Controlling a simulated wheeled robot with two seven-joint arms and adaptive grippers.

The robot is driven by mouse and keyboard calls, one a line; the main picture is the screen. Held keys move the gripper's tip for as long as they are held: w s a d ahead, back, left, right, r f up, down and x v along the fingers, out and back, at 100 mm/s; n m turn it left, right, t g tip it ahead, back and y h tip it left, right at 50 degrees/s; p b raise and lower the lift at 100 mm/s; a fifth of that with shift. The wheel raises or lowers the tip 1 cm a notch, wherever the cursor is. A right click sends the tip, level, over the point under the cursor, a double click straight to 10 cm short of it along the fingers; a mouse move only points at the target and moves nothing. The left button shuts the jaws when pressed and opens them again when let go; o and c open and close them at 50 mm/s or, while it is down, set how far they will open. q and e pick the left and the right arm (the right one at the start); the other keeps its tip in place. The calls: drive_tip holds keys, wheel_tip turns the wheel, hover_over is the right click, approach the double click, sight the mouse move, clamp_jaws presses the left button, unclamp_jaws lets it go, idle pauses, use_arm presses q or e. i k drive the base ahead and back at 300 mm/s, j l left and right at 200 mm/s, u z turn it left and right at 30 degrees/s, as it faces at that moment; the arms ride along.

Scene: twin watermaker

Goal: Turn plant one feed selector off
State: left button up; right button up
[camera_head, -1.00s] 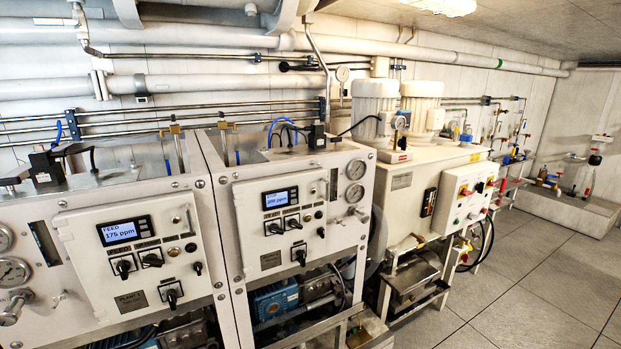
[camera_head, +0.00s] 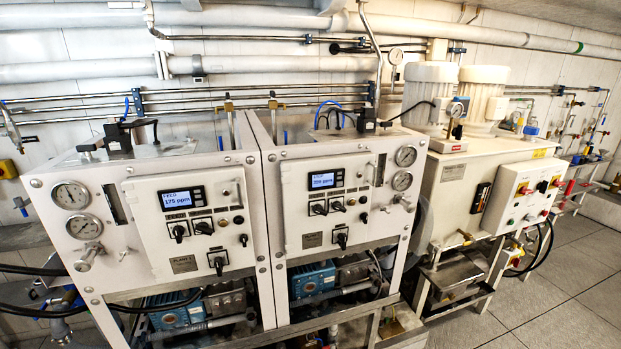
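The plant one panel (camera_head: 150,227) is the left white cabinet front, with a plate (camera_head: 184,264) that appears to read PLANT 1. Its display (camera_head: 182,198) reads FEED 175 ppm. Below the display sit two black rotary knobs, a left one (camera_head: 179,231) and a right one (camera_head: 204,227). A third black knob (camera_head: 217,263) is lower, beside the plate. The knob labels are too small to read, so I cannot tell which is the feed selector or its setting. Neither of my grippers is in view.
A similar second panel (camera_head: 300,221) stands just right, with its own display (camera_head: 324,180) and knobs. Gauges (camera_head: 71,195) and a valve handle (camera_head: 84,262) are left of the plant one knobs. Black hoses run low at left. Open tiled floor (camera_head: 545,305) lies at right.

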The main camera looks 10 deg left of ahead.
sight(177, 231)
drive_tip(key=u, duration=1.35)
